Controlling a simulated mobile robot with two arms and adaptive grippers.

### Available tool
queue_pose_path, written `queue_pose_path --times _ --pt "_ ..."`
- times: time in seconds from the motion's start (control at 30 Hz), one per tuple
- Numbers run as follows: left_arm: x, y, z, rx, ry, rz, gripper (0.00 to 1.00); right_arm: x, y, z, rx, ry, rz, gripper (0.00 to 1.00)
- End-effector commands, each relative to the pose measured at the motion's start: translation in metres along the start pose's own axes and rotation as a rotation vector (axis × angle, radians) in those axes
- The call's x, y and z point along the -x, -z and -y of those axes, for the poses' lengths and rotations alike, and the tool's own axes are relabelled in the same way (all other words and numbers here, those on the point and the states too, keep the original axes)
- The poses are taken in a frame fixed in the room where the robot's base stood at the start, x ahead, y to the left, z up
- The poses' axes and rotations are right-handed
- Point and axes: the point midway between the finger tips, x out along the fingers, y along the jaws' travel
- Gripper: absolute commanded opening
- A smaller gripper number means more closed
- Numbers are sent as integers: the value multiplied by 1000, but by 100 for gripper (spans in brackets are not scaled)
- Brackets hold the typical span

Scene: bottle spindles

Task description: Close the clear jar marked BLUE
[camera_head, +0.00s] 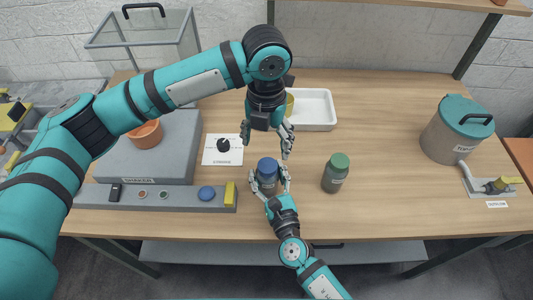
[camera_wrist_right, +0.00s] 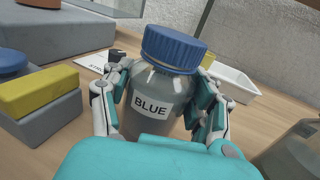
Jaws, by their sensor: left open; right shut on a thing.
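The clear jar marked BLUE (camera_wrist_right: 152,105) stands upright on the table and its label faces the right wrist camera. In the head view the jar (camera_head: 267,187) is mostly hidden by its cap and my right gripper. A blue ribbed cap (camera_wrist_right: 174,48) sits on its mouth and also shows in the head view (camera_head: 267,168). I cannot tell how tightly it is screwed. My right gripper (camera_head: 269,181) is shut around the jar's body, one finger on each side. My left gripper (camera_head: 267,143) is open and empty, pointing down just behind and above the cap.
A green-capped jar (camera_head: 336,173) stands to the right. A white tray (camera_head: 318,127) and a card with a black knob (camera_head: 222,157) lie behind. At left are a grey block (camera_head: 150,165) and a low rack (camera_head: 180,203) holding a blue disc and yellow block. A lidded pot (camera_head: 450,140) stands far right.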

Motion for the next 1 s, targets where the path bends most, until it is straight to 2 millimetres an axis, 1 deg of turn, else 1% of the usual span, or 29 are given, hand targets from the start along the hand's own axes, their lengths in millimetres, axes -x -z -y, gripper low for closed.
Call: queue_pose_path --times 0.03,0.1,0.2,0.33,0.53,0.57,0.77,1.0 --pt "9 0 0 -1 1 1 73 0 0 0 -1 0 -1 0" --pt "18 -1 0 0 0 1 73 0 0 0 -1 0 -1 0" --pt "25 0 0 -1 1 0 73 0 0 0 -1 0 0 0" --pt "29 0 0 -1 0 -2 73 0 0 0 -1 0 0 0" --pt "29 0 0 -1 0 -1 73 0 0 0 -1 0 0 0" --pt "29 0 0 -1 0 -1 73 0 0 0 -1 0 0 61" --pt "28 0 0 -1 1 -1 73 0 0 0 -1 0 0 87" --pt "28 0 0 -1 1 -1 73 0 0 0 0 0 0 87"
